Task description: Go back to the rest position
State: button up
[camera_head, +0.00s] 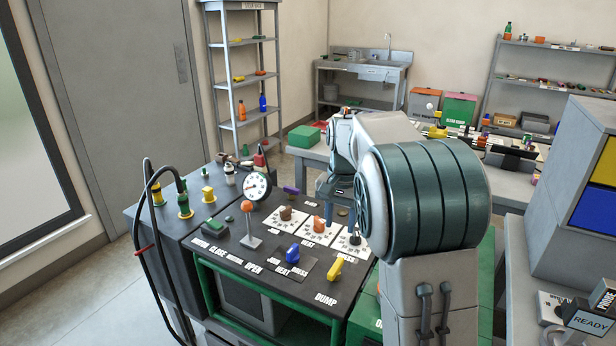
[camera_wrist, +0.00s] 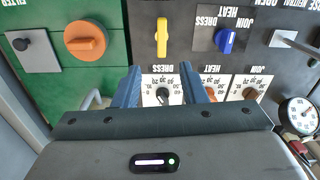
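My gripper (camera_wrist: 160,72) is open in the wrist view, its two blue fingers apart with nothing held between them. The black knob (camera_wrist: 163,96) of the dial marked DRESS shows between the fingers; I cannot tell how far below them it is. In the head view the same black knob (camera_head: 355,239) stands on the cart's dark top (camera_head: 225,240).
An orange knob (camera_head: 319,223), a brown knob (camera_head: 285,213), a blue knob (camera_head: 292,254), a yellow lever (camera_head: 335,268) and a gauge (camera_head: 257,187) stand close together on the cart. Black hoses (camera_head: 143,215) rise at its left. A grey cabinet (camera_head: 570,180) stands at right. Floor is clear at far left.

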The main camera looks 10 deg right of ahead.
jog(key=s+r+n+t+p, duration=0.1)
jog(key=s+n+p, duration=0.3)
jog(key=s, duration=2.2)
jog(key=shift+s+a+r+n+t, duration=0.25)
jog(key=shift+s+n+t, duration=0.15)
jog(key=shift+n+t, duration=0.5)
jog(key=m+h+b, duration=0.3)
jog(key=m+b, duration=0.3)
jog(key=m, duration=0.1)
send_near(336, 266)
jog(key=shift+t, duration=0.3)
jog(key=x, duration=0.8)
jog(key=shift+s+d+f+b, duration=0.1)
jog(key=shift+s+f+b, duration=0.05)
jog(key=shift+f+b, duration=0.2)
